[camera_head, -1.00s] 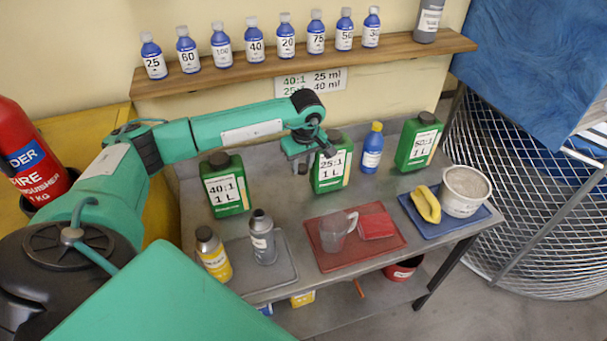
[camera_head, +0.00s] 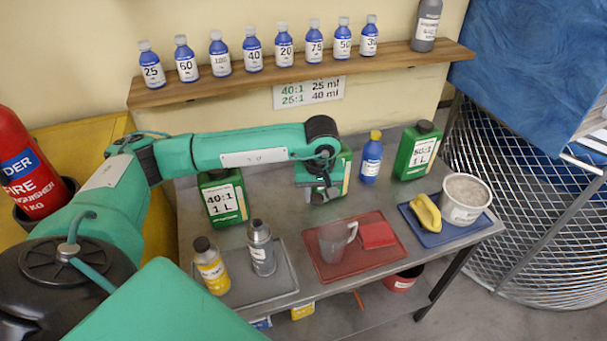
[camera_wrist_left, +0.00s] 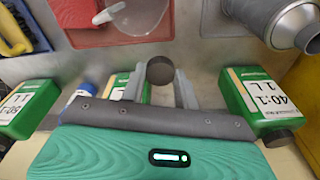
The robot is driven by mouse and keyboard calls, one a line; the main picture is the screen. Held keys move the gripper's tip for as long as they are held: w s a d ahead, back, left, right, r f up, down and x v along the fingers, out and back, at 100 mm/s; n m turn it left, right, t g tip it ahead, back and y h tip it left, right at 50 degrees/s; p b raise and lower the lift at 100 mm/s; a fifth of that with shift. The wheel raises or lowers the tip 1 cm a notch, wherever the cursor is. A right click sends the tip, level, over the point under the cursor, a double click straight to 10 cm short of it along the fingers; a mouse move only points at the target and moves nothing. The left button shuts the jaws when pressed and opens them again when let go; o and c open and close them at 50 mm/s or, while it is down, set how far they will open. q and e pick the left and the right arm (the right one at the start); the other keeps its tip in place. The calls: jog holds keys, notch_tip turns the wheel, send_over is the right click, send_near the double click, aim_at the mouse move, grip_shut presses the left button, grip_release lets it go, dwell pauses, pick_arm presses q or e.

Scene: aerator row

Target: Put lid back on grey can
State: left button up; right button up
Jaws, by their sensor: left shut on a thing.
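My left gripper (camera_head: 319,193) is shut on a small dark round lid (camera_wrist_left: 160,70), which sits between its two fingertips in the left wrist view. The gripper hangs in front of the 25:1 green canister (camera_head: 346,170), above the bench. The grey can (camera_head: 262,250) stands upright on the grey tray, to the left of and nearer than the gripper. Its metal shoulder and narrow neck also show at the top right of the left wrist view (camera_wrist_left: 275,18). The held lid is apart from the can. My right gripper is not in view.
A yellow bottle (camera_head: 212,268) stands beside the can on the grey tray (camera_head: 284,285). A red tray (camera_head: 335,272) holds a clear jug (camera_head: 332,243) and red cloth (camera_head: 377,235). Green canisters (camera_head: 224,200) and a blue bottle (camera_head: 371,160) stand behind. Bench between gripper and can is clear.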

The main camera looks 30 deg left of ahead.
pick_arm(q)
jog(key=s+d+f+m+b, duration=0.1)
jog(key=s+d+m+b, duration=0.1)
jog(key=s+d+m, duration=0.5)
jog(key=s+d, duration=0.2)
jog(key=shift+s+f+h, duration=0.4)
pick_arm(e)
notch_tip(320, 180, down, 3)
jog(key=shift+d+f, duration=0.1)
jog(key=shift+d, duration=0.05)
pick_arm(q)
jog(key=shift+d, duration=0.1)
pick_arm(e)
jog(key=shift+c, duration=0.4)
